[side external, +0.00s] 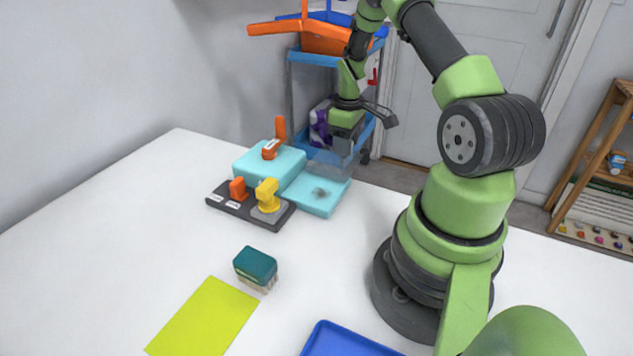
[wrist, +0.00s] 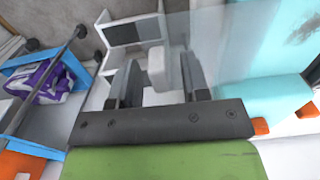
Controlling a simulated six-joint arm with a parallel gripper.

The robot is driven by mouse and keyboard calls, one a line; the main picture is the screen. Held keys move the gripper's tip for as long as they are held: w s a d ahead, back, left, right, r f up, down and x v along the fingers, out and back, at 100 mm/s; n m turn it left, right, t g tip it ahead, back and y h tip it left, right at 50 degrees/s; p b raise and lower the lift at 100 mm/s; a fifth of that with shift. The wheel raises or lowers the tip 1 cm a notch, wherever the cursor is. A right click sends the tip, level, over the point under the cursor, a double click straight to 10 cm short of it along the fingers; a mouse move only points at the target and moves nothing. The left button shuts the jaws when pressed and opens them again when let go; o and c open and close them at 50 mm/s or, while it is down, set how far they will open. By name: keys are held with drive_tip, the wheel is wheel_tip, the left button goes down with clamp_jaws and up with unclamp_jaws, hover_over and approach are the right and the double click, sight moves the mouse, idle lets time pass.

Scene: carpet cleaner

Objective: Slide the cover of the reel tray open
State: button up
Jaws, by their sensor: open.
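The light-blue reel tray (side external: 316,197) sits at the right of a light-blue unit on the white table, with a grey smudge on its surface; light-blue surface also fills the upper right of the wrist view (wrist: 285,35). A see-through cover (side external: 328,164) shows at the tray's back end, and its clear panel is right of my fingers in the wrist view (wrist: 218,50). My gripper (side external: 344,142) points down over this back end. In the wrist view its open fingers (wrist: 160,82) stand either side of a pale grey block, perhaps the cover's handle. I cannot tell whether they touch it.
An orange lever (side external: 274,138) rises from the unit, with a dark switch panel (side external: 250,206) in front. A brush (side external: 256,267), a yellow-green sheet (side external: 203,318) and a blue tray (side external: 345,341) lie nearer. A blue cart (side external: 303,85) stands behind the table.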

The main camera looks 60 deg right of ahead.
drive_tip(key=shift+r, duration=4.5)
drive_tip(key=shift+w+a+r, duration=0.1)
drive_tip(key=shift+r, duration=0.05)
drive_tip(key=a+r+m+t, duration=0.2)
drive_tip(key=a+r+t, duration=0.2)
drive_tip(key=a+r, duration=1.15)
drive_tip(key=s+a+r+m+t+y, duration=0.2)
drive_tip(key=s+a+t, duration=0.1)
drive_tip(key=s+a, duration=0.7)
drive_tip(key=a, duration=0.3)
drive_tip(key=shift+s+r, duration=0.2)
drive_tip(key=shift+r, duration=0.15)
